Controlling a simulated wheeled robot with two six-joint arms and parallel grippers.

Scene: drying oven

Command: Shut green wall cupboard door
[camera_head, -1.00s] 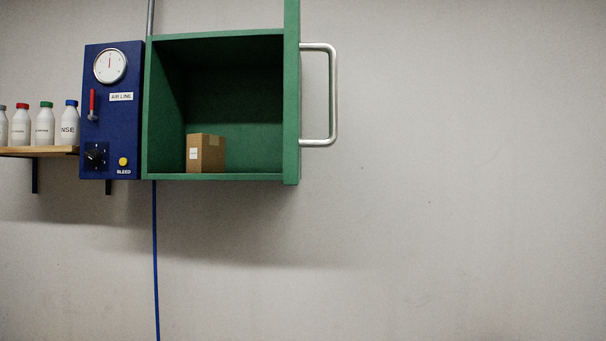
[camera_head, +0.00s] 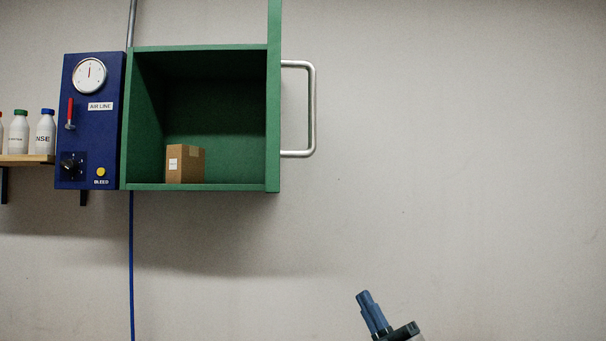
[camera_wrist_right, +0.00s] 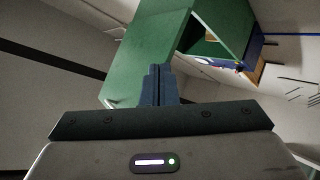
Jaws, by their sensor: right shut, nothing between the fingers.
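The green wall cupboard (camera_head: 195,187) hangs on the wall with its front open. Its door (camera_head: 273,120) stands out from the right side, seen nearly edge-on. A silver bar handle (camera_head: 313,110) is on the door's right face. My right gripper (camera_head: 365,298) is shut and empty, low and to the right of the door, apart from it in the picture. In the right wrist view the closed fingers (camera_wrist_right: 158,70) point toward the green door panel (camera_wrist_right: 147,50); I cannot tell the gap between them. My left gripper is not in view.
A small cardboard box (camera_head: 185,164) sits inside the cupboard. A blue air-line panel (camera_head: 88,130) with gauge and red lever adjoins its left side. A shelf (camera_head: 25,159) with capped bottles is farther left. The wall right of the handle is bare.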

